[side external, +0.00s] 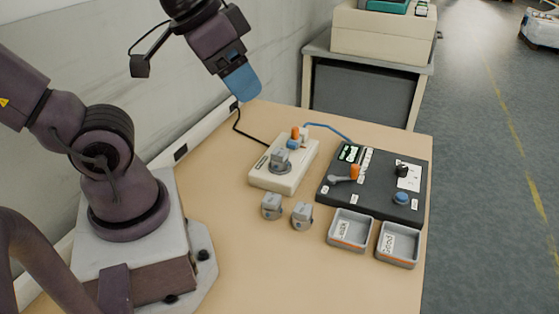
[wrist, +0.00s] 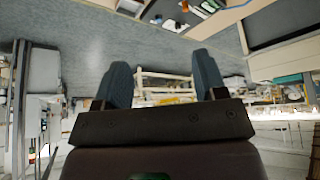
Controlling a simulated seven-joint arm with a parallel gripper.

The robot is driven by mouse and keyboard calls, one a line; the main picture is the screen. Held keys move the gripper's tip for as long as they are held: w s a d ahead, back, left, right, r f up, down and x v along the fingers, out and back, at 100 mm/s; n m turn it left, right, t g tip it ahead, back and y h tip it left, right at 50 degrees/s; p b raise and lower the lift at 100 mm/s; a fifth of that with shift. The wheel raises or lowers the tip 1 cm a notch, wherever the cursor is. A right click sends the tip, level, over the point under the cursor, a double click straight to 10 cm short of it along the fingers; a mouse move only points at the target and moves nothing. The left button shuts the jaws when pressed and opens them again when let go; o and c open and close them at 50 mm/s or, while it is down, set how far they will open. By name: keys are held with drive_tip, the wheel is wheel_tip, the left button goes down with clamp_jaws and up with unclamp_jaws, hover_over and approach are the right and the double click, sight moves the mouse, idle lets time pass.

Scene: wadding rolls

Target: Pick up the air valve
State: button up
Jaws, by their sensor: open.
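Three similar small grey parts, which look like the air valves, show in the side external view. One grey part (side external: 272,205) and another grey part (side external: 302,215) stand side by side on the table. A third grey part (side external: 280,158) sits on a cream fixture box (side external: 268,182). Which one is the air valve meant, I cannot tell. My gripper (side external: 243,86), with blue fingers, is raised above the table's back edge, well apart from all three. In the wrist view my gripper (wrist: 163,78) shows two spread fingers with nothing between them.
A black test panel (side external: 342,195) with a knob, orange-tipped lever and blue button lies right of the fixture. Two grey trays, one labelled leak (side external: 350,230) and one good (side external: 398,244), stand in front of it. The table's front left (side external: 260,265) is clear. A wall runs behind.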

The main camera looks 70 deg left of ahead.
drive_tip(key=shift+o, duration=0.4)
drive_tip(key=n+g+y, duration=0.2)
drive_tip(key=n+y, duration=0.1)
drive_tip(key=n, duration=0.6)
approach(279, 153)
drive_tip(key=x, duration=0.5)
drive_tip(key=shift+s+a+f, duration=0.1)
drive_tip(key=shift+a, duration=0.3)
drive_tip(key=shift+d+x, duration=0.15)
drive_tip(key=shift+x, duration=1.4)
drive_tip(key=shift+d+x, duration=0.15)
drive_tip(key=shift+x, duration=1.35)
